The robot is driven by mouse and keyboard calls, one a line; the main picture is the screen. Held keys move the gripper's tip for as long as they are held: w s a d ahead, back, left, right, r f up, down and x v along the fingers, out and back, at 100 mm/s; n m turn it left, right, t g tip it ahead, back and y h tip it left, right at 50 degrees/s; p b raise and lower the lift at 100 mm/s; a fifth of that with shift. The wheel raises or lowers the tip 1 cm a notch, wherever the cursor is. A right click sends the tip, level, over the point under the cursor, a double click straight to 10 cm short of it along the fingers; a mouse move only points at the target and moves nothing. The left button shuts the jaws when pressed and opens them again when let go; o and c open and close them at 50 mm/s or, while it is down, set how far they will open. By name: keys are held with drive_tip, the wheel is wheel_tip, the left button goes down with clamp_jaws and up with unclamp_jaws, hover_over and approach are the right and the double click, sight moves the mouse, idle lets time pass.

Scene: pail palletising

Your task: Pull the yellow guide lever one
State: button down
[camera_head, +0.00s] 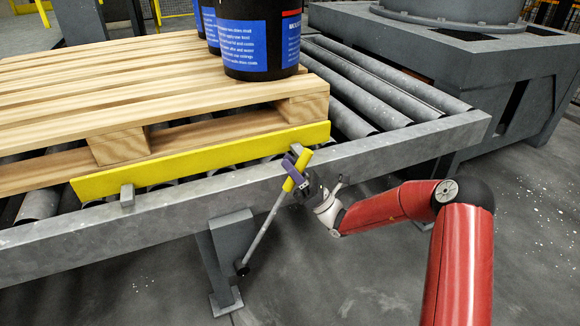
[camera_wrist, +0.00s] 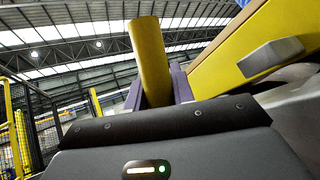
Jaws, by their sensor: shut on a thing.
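A yellow guide plate (camera_head: 215,160) lies along the near edge of the conveyor, beside the pallet's lower boards. It also shows at the right of the wrist view (camera_wrist: 220,60). A grey lever with a yellow grip (camera_head: 296,172) slants up from near the conveyor leg to the plate's right end. My gripper (camera_head: 297,171) has purple fingers and is shut on the yellow grip, from the right side. In the wrist view the yellow grip (camera_wrist: 152,55) stands up between the fingers. The fingertips' exact contact is partly hidden behind the grip.
A wooden pallet (camera_head: 150,85) rests on the grey roller conveyor (camera_head: 400,150) and carries dark pails with blue labels (camera_head: 257,45). A conveyor leg (camera_head: 230,260) stands just left of the lever. A large grey machine base (camera_head: 470,65) stands behind right. The floor in front is clear.

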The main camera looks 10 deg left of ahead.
drive_tip(key=c, duration=1.3)
unclamp_jaws()
drive_tip(key=shift+w+d+f+t, duration=0.25)
drive_tip(key=shift+d+f+t, duration=0.1)
drive_tip(key=shift+t, duration=0.15)
drive_tip(key=shift+o, duration=0.6)
drive_tip(key=shift+r+g, duration=0.1)
drive_tip(key=shift+g, duration=0.2)
drive_tip(key=shift+a, duration=0.1)
drive_tip(key=b+v, duration=0.1)
drive_tip(key=v, duration=0.7)
drive_tip(key=shift+r, duration=0.1)
